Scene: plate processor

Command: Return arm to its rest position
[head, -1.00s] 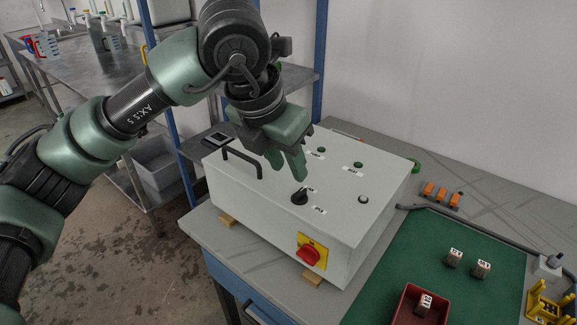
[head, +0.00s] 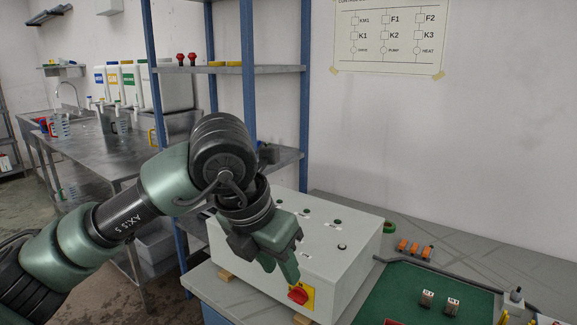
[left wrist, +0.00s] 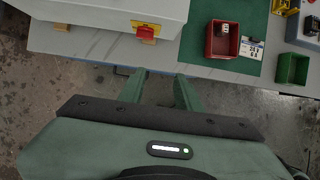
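My left gripper (head: 283,272) hangs at the front of the white control box (head: 352,262), covering part of its top and front. In the left wrist view the two green fingers of the left gripper (left wrist: 160,85) stand apart with nothing between them. That view looks down past the table's front edge, with the box (left wrist: 95,10) at the top left. The red switch (head: 298,294) on its yellow plate is just beside the fingertips in the head view and clear of them in the wrist view (left wrist: 146,28). My right gripper is not in view.
A green mat (head: 395,295) with two small labelled blocks (head: 438,301) lies right of the box. A red bin (left wrist: 213,48) and a green bin (left wrist: 293,68) show in the wrist view. A blue-post shelf (head: 250,70) stands behind. Floor is open before the table.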

